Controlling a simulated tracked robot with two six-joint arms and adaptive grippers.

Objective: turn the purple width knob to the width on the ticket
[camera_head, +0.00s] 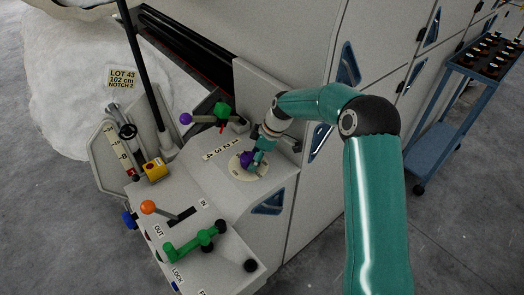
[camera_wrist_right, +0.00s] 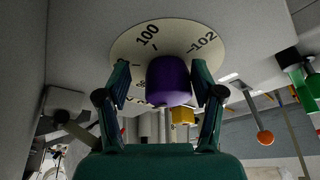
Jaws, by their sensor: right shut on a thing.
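The ticket (camera_head: 122,79) stands at the back left of the machine and reads LOT 43, 102 cm, NOTCH 2. The purple width knob (camera_head: 246,158) sits on a pale round dial (camera_head: 240,174) on the console's sloping top. My right gripper (camera_head: 256,154) reaches down to it and is shut on it. In the right wrist view the purple knob (camera_wrist_right: 168,82) sits between the two fingers, with the dial (camera_wrist_right: 190,37) behind it marked 100 and 102. The knob's pointer is hidden, so its setting cannot be read. My left gripper is not in view.
A blue cart (camera_head: 450,100) stands at the right.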

